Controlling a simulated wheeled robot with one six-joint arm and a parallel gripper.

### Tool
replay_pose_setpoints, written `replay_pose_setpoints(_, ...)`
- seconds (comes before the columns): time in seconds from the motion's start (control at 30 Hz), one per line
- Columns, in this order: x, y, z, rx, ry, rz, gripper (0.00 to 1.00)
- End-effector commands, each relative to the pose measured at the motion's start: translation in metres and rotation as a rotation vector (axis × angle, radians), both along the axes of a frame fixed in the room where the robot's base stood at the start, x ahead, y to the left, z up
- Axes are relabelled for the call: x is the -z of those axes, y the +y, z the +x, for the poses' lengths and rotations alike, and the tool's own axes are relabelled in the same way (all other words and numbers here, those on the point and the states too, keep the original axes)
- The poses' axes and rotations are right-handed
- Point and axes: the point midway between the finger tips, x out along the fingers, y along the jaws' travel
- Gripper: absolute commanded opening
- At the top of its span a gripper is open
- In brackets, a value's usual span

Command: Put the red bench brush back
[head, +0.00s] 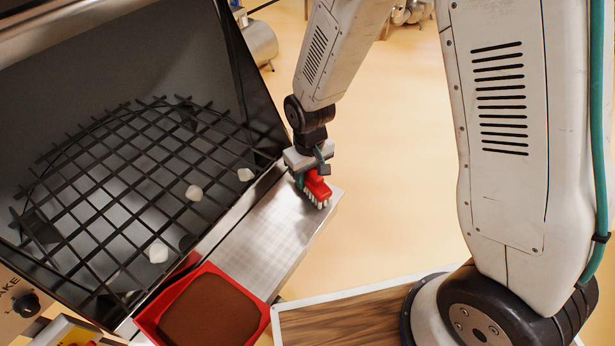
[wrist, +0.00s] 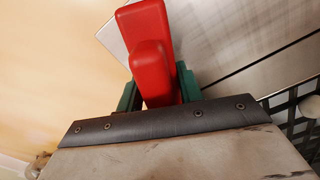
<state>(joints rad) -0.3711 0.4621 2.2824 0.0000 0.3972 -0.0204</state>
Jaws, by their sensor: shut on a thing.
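The red bench brush (head: 318,187) has a red body and pale bristles that point down. My gripper (head: 312,176) is shut on it and holds it at the far right end of the steel ledge (head: 262,232). I cannot tell whether the bristles touch the ledge. In the wrist view the red brush (wrist: 152,55) stands between the green fingers of my gripper (wrist: 158,92), with the steel surface behind it.
A black grid (head: 120,195) with several white lumps (head: 194,193) lies in the hopper on the left. A red tray (head: 262,318) with brown powder (head: 210,312) sits at the near end of the ledge. The ledge between tray and brush is clear.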

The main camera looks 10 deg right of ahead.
Motion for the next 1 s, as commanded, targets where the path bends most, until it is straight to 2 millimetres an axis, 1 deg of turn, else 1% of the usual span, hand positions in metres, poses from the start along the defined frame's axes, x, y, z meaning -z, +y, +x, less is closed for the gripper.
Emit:
replay_pose_setpoints(0.03,0.009,0.000,-0.001,0.000,0.005,-0.002,0.09)
replay_pose_setpoints(0.13,0.018,0.000,-0.001,-0.001,0.002,-0.001,0.09)
replay_pose_setpoints(0.47,0.020,0.002,-0.001,-0.004,0.001,0.000,0.09)
replay_pose_setpoints(0.5,0.021,0.002,0.000,-0.004,0.000,0.000,0.42)
replay_pose_setpoints(0.57,0.020,0.003,0.000,-0.005,0.000,0.000,0.58)
replay_pose_setpoints(0.87,0.019,0.003,-0.001,-0.005,0.000,0.000,0.58)
replay_pose_setpoints(0.97,0.012,0.003,0.000,-0.005,-0.002,0.001,0.58)
replay_pose_setpoints(1.0,0.007,0.003,0.000,-0.005,-0.004,0.002,0.58)
